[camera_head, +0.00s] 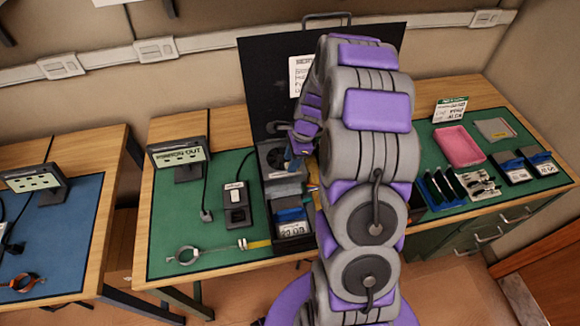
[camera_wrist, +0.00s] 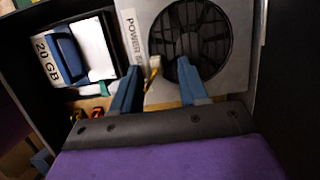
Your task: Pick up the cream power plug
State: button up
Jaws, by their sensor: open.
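My gripper (camera_wrist: 157,72) is open, with its two blue fingers apart over the power unit (camera_wrist: 233,80) in the wrist view. A small cream or yellowish piece (camera_wrist: 153,70) shows between the fingers, near the left one; it may be the cream power plug, but it is too small to be sure. I cannot tell whether a finger touches it. In the head view my gripper (camera_head: 298,143) is over the open black case beside the fan of the power unit (camera_head: 275,158); the plug cannot be made out there, and my arm hides part of the case.
A 20 GB drive (camera_wrist: 60,58) lies left of the power unit. The case's raised black lid (camera_head: 262,75) stands behind. A pink tray (camera_head: 458,147) is at right.

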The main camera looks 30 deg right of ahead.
jog(key=shift+a, duration=0.55)
jog(key=shift+c, duration=0.2)
jog(key=shift+a, duration=0.1)
jog(key=shift+c, duration=0.7)
jog(key=shift+d, duration=0.4)
grip_shut()
jog(key=shift+a, duration=0.2)
